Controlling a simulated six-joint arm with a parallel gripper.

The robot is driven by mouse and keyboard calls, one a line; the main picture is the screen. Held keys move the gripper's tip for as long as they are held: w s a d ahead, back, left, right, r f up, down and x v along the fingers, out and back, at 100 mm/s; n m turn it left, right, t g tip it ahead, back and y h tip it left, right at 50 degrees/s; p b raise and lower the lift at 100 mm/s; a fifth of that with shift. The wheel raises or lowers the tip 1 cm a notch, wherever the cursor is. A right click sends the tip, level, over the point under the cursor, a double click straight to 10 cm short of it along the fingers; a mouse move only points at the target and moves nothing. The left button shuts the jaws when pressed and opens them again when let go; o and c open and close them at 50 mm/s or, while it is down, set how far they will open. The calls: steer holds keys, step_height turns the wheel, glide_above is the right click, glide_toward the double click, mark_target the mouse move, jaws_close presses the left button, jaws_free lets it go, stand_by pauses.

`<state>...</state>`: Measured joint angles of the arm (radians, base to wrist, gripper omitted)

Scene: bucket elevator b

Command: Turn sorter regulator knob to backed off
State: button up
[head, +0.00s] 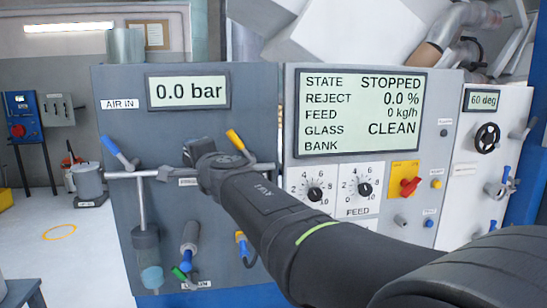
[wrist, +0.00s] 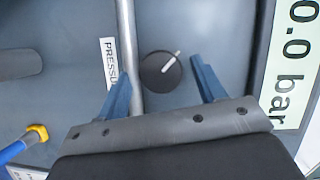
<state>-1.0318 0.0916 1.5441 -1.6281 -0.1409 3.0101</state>
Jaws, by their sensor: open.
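The regulator knob (wrist: 161,71) is a dark round disc on the grey panel in the wrist view. Its white pointer slants toward the picture's upper right. A partly hidden label reading "PRESSU" (wrist: 108,63) lies to its left, across a grey pipe. My gripper (wrist: 160,68) is open, with one blue finger on each side of the knob in the picture. A gap shows between each finger and the knob; how far the tips are from the panel is hard to tell. In the head view my gripper (head: 198,150) is at the air panel, and my arm hides the knob.
The grey pipe (wrist: 132,40) runs close beside the knob and the left finger. The pressure display (head: 188,91) reads 0.0 bar. A blue-handled valve (head: 118,152) and a yellow-handled valve (head: 238,143) flank my gripper. The status screen (head: 361,112) shows STOPPED.

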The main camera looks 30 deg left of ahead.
steer(key=shift+f+m+y, duration=0.1)
steer(key=shift+m+y, duration=0.6)
steer(key=shift+m, duration=0.9)
steer(key=s+d+f+m+t+h, duration=0.1)
steer(key=s+d+f+m+t, duration=0.4)
steer(key=m, duration=0.6)
steer(key=s+d+f+m+t, duration=0.2)
steer(key=s+d+m+t, duration=0.2)
steer(key=s+d+m, duration=0.45)
steer(key=w+a+f+n+g+h, duration=0.2)
steer(key=w+n+g+h, duration=0.35)
steer(key=w, duration=1.55)
steer(key=w+r+n+y, duration=0.1)
steer(key=r+n, duration=0.1)
steer(key=w+d+r+n+g+y, duration=0.1)
steer(key=w+r+n, duration=0.1)
steer(key=w+d+r+n+g+y, duration=0.1)
steer(key=r+n, duration=0.1)
steer(key=shift+w+d+r+y, duration=0.15)
steer(key=shift+w+d+y, duration=0.1)
steer(key=shift+w, duration=0.15)
steer(key=shift+w+d+r+n+g+y, duration=0.15)
steer(key=shift+d+r+n+g+y, duration=0.35)
steer(key=shift+r+n+g+y, duration=0.65)
steer(key=shift+w+d+r+n+g+y, duration=0.15)
steer(key=shift+d+r+n+y, duration=0.45)
steer(key=shift+r+n, duration=1.05)
steer(key=shift+w+d+r+n+g+y, duration=0.1)
steer(key=shift+d+r+n+g+y, duration=0.25)
steer(key=shift+r+n+g+y, duration=0.7)
